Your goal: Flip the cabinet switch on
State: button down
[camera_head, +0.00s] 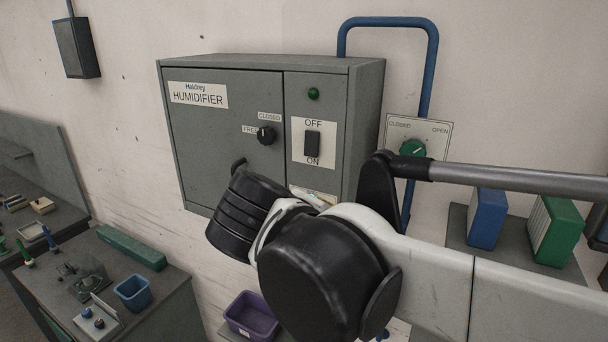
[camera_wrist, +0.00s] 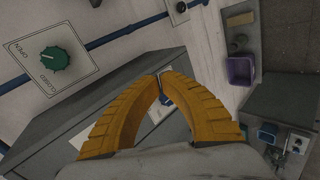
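The grey humidifier cabinet (camera_head: 220,140) hangs on the wall. Its dark rocker switch (camera_head: 312,145) sits on a white plate marked OFF above and ON below. Which side of the rocker is pressed in, I cannot tell. A green lamp (camera_head: 313,94) is above it. In the wrist view the cabinet (camera_wrist: 85,110) lies beside and beyond my gripper (camera_wrist: 161,76), whose yellow fingers curve together with tips meeting and nothing visibly held. I cannot make out the switch there. In the head view my arm hides the fingers and covers the area below the switch plate.
A valve plate with a green knob (camera_head: 413,149) and a blue pipe (camera_head: 430,70) are at the cabinet's right. A purple bin (camera_head: 252,318) is below; a workbench (camera_head: 165,300) with small items stands at lower left.

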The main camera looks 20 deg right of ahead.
aim_at(307, 150)
jog(key=w+a+r+n+t+h+b, duration=0.2)
jog(key=w+a+r+t+h+b, duration=0.1)
jog(key=a+r, duration=0.7)
jog(key=shift+w+r+t+h+b, duration=0.4)
jog(key=shift+w+r+t+h, duration=0.1)
jog(key=shift+r+t+h, duration=0.2)
jog(key=shift+f, duration=0.1)
jog(key=p+x, duration=0.3)
jog(key=x, duration=0.9)
jog(key=shift+w+d, duration=0.25)
jog(key=shift+w, duration=0.05)
jog(key=shift+w+d, duration=0.45)
